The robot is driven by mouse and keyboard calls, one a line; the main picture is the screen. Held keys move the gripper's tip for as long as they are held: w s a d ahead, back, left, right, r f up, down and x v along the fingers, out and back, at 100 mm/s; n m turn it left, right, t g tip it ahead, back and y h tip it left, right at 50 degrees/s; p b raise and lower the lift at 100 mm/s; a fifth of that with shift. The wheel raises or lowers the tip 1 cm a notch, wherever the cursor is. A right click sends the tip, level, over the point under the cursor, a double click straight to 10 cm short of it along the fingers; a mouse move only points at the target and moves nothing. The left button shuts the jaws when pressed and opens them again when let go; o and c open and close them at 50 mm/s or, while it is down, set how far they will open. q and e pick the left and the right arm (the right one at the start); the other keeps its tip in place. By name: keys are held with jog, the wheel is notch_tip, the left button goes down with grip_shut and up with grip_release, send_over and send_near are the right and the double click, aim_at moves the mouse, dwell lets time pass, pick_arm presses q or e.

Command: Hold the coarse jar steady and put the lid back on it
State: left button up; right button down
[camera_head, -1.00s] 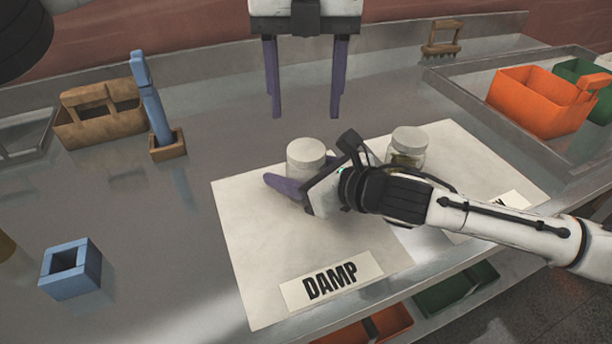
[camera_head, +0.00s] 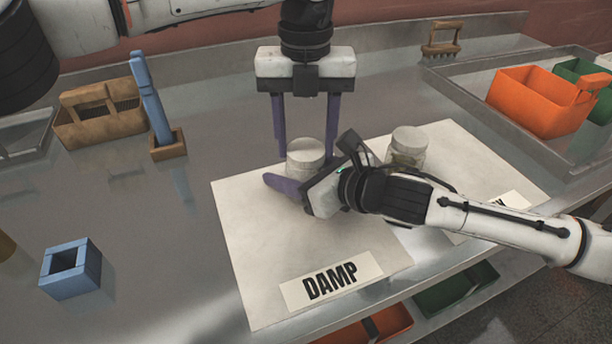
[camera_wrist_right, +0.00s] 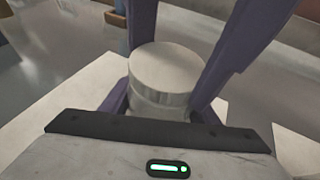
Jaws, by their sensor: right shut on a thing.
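A clear jar with a pale round lid (camera_head: 305,150) stands on the white mat marked DAMP; the lid also shows in the right wrist view (camera_wrist_right: 165,68). The lid sits on the jar's mouth; I cannot tell whether it is fully seated. My right gripper (camera_head: 288,184) is shut on the jar body (camera_wrist_right: 158,112) from the front right, low down. My left gripper (camera_head: 306,148) points straight down from above. Its purple fingers are apart, one on each side of the lid, with a gap visible. No label naming the jar's contents is readable.
A second lidded jar (camera_head: 407,146) stands on the other white mat, just behind my right wrist. A blue block holder (camera_head: 71,268), a brown caddy (camera_head: 98,115) and a blue tool in a stand (camera_head: 150,100) are at left. Orange bin (camera_head: 540,100) at right.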

pick_arm(q)
jog(key=c, duration=0.5)
jog(key=shift+a+m, duration=0.15)
jog(key=shift+m, duration=1.45)
pick_arm(e)
jog(key=shift+d, duration=0.1)
pick_arm(q)
jog(key=o, duration=1.1)
jog(key=shift+o, duration=0.2)
jog(key=shift+s+d, duration=0.1)
jog(key=shift+d, duration=0.2)
